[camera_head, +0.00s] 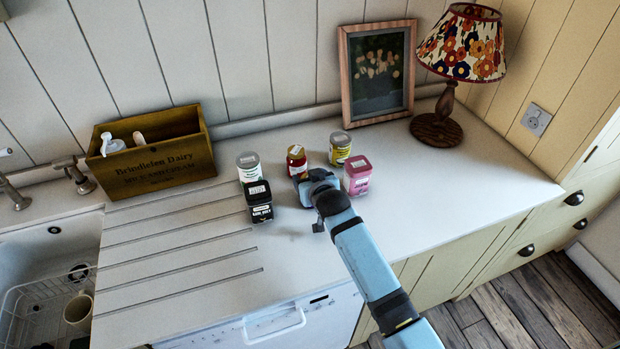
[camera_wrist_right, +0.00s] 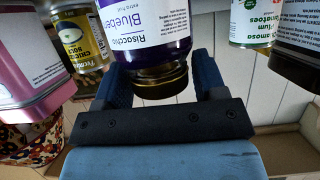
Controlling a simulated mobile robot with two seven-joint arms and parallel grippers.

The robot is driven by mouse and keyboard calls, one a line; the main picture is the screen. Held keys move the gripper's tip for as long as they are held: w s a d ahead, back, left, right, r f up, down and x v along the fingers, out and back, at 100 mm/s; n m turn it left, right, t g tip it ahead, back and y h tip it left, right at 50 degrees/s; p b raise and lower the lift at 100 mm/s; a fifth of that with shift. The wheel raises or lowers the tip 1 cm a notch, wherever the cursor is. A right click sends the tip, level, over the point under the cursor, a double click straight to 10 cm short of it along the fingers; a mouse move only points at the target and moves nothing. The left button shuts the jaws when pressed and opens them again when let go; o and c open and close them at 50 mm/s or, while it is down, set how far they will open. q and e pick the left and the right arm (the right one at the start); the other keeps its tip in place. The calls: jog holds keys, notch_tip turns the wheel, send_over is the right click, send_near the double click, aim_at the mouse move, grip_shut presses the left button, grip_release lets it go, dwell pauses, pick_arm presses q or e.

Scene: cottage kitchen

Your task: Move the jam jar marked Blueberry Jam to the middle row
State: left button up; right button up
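The Blueberry Jam jar (camera_wrist_right: 150,40), with a purple-and-white label and a gold-brown lid, shows in the right wrist view. It lies between the two blue fingers of my right gripper (camera_wrist_right: 165,88). The fingers are spread apart; whether both press on the jar cannot be told. In the head view, my right gripper (camera_head: 308,185) is low among the tins and jars, and the arm and gripper hide the jam jar there. My left gripper is not in view.
A pink tin (camera_head: 357,177) stands close right of the gripper; a yellow can (camera_head: 340,150) and a red jar (camera_head: 297,160) stand behind. A white can (camera_head: 248,168) and a black tin (camera_head: 259,203) stand left. The counter (camera_head: 440,185) is clear at right.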

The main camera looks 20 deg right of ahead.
jog(key=shift+o, duration=0.8)
jog(key=shift+r, duration=0.1)
jog(key=v, duration=1.2)
jog(key=shift+b, duration=0.45)
jog(key=s+d+f+g, duration=0.1)
jog(key=s, duration=0.3)
jog(key=s+d+f+g, duration=0.1)
jog(key=s, duration=0.3)
jog(key=s+d+f+g, duration=0.1)
jog(key=s+f+g, duration=0.1)
jog(key=s, duration=0.2)
jog(key=shift+d, duration=0.4)
jog(key=s+d+n+g, duration=0.25)
jog(key=s+g, duration=0.35)
jog(key=s, duration=1.1)
jog(key=w+a+f+t+y+p, duration=0.1)
jog(key=w+a+f+t, duration=0.4)
jog(key=f, duration=0.7)
jog(key=shift+w+a+f+t+y, duration=0.2)
jog(key=shift+a+t+y, duration=0.45)
jog(key=shift+t+y, duration=0.4)
